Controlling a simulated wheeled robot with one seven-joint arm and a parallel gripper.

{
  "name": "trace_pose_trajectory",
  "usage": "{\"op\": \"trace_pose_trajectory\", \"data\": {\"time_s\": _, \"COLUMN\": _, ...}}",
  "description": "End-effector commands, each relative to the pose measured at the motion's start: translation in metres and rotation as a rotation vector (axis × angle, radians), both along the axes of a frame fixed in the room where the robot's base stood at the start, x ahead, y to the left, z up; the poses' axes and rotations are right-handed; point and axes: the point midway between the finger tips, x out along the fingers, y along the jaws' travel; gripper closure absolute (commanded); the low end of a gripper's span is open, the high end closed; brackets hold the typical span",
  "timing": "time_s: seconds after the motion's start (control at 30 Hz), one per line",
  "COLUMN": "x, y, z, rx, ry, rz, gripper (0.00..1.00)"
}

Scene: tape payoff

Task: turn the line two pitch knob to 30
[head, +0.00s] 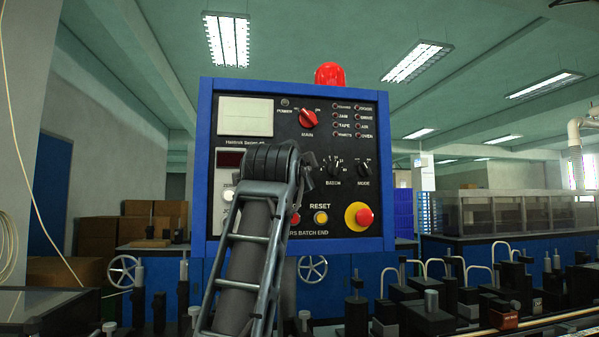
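The blue-framed control panel (387,170) faces me in the head view. It carries a red MAIN knob (308,118), a black BATCH knob (333,169) with a dial scale, and a black MODE knob (364,169). I can read no label for a line two pitch knob, and I cannot tell which control it is. My arm rises in front of the panel's lower left and hides part of its face. I cannot make out my gripper's fingers.
The panel also has a red emergency button (360,216) on yellow, an amber RESET button (321,217) and a red beacon (330,74) on top. Dark machine parts and handwheels (312,268) stand below. A bench with clear covers (520,208) is at right.

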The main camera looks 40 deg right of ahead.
Motion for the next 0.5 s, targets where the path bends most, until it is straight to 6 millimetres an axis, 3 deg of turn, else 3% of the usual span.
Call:
{"op": "trace_pose_trajectory", "data": {"time_s": 0.4, "x": 0.0004, "y": -0.0012, "z": 0.0047, "rx": 0.001, "ry": -0.013, "rz": 0.002, "gripper": 1.0}}
{"op": "trace_pose_trajectory", "data": {"time_s": 0.43, "x": 0.0004, "y": -0.0012, "z": 0.0047, "rx": 0.001, "ry": -0.013, "rz": 0.002, "gripper": 0.86}}
{"op": "trace_pose_trajectory", "data": {"time_s": 0.5, "x": 0.0003, "y": -0.0013, "z": 0.0048, "rx": 0.001, "ry": -0.013, "rz": 0.002, "gripper": 0.79}}
